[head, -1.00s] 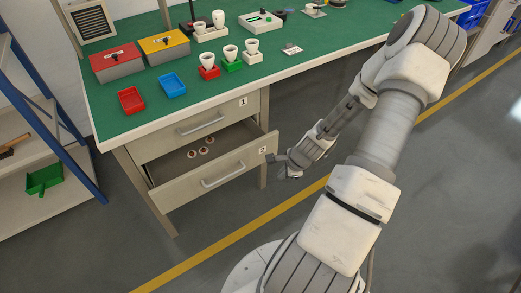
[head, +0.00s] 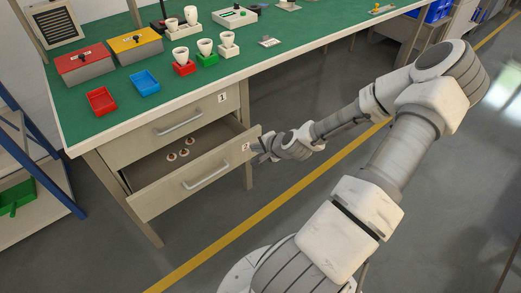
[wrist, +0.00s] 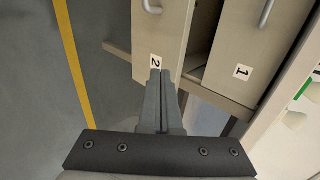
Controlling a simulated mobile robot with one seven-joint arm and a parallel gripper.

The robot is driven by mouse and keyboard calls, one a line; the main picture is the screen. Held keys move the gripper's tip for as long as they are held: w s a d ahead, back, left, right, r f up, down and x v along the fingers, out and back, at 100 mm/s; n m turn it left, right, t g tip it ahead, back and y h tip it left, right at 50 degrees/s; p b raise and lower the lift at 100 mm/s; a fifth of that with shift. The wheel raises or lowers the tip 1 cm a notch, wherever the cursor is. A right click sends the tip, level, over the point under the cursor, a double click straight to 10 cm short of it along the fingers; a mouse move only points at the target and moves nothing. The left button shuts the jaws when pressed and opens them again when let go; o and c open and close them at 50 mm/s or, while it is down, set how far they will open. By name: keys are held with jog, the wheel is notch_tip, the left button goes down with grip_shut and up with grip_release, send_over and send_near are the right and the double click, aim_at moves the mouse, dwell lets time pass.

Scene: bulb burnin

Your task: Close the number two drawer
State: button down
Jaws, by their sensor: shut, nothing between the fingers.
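The number two drawer (head: 180,192) is the lower drawer of the bench and stands pulled open, with several small round items (head: 180,149) inside. Its bar handle (head: 206,174) is on the front. In the wrist view the drawer's front (wrist: 161,35) carries the "2" label, close to my fingertips. My gripper (head: 259,151) is at the right end of the drawer front, by the label. In the wrist view its fingers (wrist: 161,75) are together and empty. They overlap the drawer front's edge in the picture; I cannot tell whether they touch it.
The number one drawer (head: 165,128) above is closed. The green bench top (head: 130,105) holds red and blue trays, boxes and bulbs in coloured holders. A blue-framed shelf (head: 38,160) stands at the left. The floor in front is clear, with a yellow line (head: 215,250).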

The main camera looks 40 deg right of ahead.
aim_at(239, 142)
jog(key=shift+w+a+f+b, duration=0.1)
jog(key=shift+w+f+b, duration=0.3)
jog(key=shift+w, duration=0.75)
jog(key=shift+w+d+f+b, duration=0.1)
jog(key=shift+w+f+b, duration=0.35)
jog(key=shift+w, duration=0.75)
jog(key=shift+w+a+f+b, duration=0.1)
jog(key=shift+w+f+b, duration=0.15)
jog(key=shift+w+f, duration=0.6)
jog(key=shift+w+r, duration=0.3)
jog(key=shift+r, duration=0.05)
jog(key=w, duration=0.9)
jog(key=shift+w+a, duration=0.15)
